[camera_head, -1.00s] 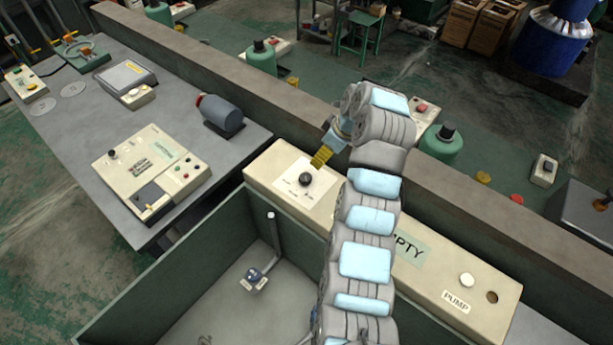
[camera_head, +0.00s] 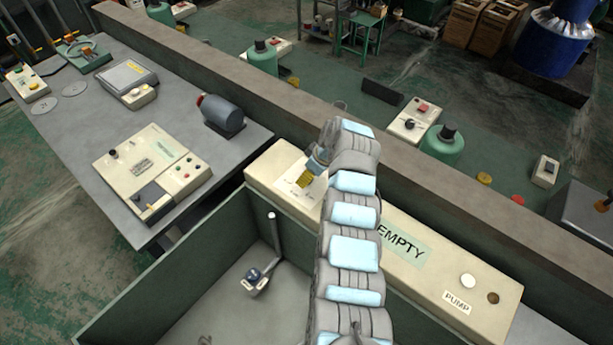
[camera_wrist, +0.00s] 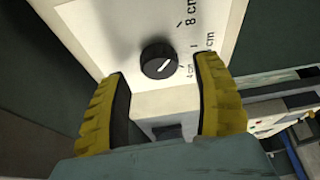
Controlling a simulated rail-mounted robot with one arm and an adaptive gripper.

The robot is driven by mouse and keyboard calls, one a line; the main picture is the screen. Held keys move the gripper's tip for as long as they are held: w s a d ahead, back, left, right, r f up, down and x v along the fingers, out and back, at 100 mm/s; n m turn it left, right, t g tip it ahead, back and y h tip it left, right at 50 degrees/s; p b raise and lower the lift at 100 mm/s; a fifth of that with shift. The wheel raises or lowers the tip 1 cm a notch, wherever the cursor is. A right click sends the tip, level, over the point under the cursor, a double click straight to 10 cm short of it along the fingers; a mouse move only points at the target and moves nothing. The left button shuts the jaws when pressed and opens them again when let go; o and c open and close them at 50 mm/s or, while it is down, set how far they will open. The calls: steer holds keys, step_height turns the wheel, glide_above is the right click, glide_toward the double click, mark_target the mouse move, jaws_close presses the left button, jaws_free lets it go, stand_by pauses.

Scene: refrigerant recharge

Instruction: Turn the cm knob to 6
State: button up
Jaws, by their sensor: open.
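The cm knob (camera_wrist: 160,58) is a round black dial with a white pointer line, on a white scale plate (camera_wrist: 120,30) in the wrist view. The plate has tick marks and labels reading 8 cm and 4 cm, with another cm label partly hidden by a finger. The pointer line slants up and to the right. My gripper (camera_wrist: 163,100) is open, its two yellow fingers apart, with the knob showing between and beyond the tips. In the head view my gripper (camera_head: 303,182) is over the plate (camera_head: 290,180) and hides the knob.
The plate is on a long beige box (camera_head: 440,255) with an EMPTY label, a PUMP label and a white button (camera_head: 467,281). A green-walled bin (camera_head: 165,275) lies in front. A grey table (camera_head: 75,140) with control boxes stands at left. A brown ledge (camera_head: 450,190) runs behind.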

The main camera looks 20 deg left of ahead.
steer(key=shift+x, duration=1.3)
steer(key=c, duration=1.2)
